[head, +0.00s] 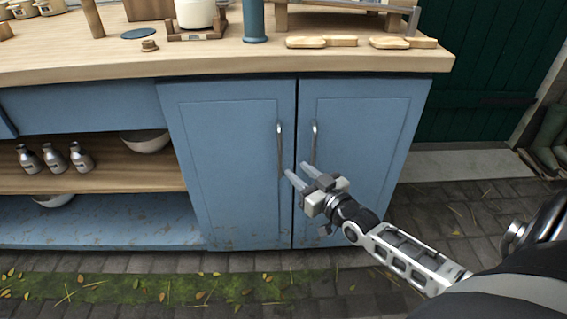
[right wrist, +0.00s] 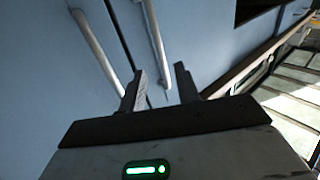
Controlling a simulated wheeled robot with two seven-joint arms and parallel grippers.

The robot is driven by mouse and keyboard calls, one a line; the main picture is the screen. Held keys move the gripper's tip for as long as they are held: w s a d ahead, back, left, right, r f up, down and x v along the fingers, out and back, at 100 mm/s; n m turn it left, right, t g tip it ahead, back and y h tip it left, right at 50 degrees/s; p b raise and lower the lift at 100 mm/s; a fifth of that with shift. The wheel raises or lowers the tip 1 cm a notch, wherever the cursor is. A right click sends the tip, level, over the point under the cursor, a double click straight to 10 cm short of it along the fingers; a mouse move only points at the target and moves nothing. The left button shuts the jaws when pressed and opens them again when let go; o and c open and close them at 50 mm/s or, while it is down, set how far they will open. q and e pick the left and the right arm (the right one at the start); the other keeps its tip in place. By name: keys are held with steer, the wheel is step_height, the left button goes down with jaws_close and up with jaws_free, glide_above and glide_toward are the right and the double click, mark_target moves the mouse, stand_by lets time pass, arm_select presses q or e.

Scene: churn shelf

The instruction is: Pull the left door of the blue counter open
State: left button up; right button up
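The left door (head: 225,165) of the blue counter is shut, with a vertical metal handle (head: 280,145) near its right edge. The right door (head: 365,120) is also shut, with its own handle (head: 314,140) beside the gap. My right gripper (head: 296,170) is open and empty at the lower end of the left handle. The right wrist view appears turned over: the left door's handle (right wrist: 152,35) lines up with the space between the open fingers (right wrist: 160,85), and the right door's handle (right wrist: 97,48) lies outside them. Contact cannot be told. My left gripper is out of view.
The wooden countertop (head: 110,60) overhangs the doors and carries boards, a blue cylinder (head: 254,22) and jars. Open shelves left of the doors hold small bottles (head: 54,158) and a bowl (head: 146,140). The paved floor (head: 190,285) before the doors is clear.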

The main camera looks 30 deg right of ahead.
mark_target(281, 157)
steer(key=w+b, duration=0.1)
steer(key=w, duration=0.5)
steer(key=shift+w+a+f+b, duration=0.1)
steer(key=shift+a+b, duration=0.05)
steer(key=shift+b, duration=0.15)
steer(key=shift+w, duration=0.5)
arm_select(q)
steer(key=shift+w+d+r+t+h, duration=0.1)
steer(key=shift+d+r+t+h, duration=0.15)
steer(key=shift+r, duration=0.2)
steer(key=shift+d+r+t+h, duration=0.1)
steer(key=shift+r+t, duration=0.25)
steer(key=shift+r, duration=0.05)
arm_select(e)
jaws_close()
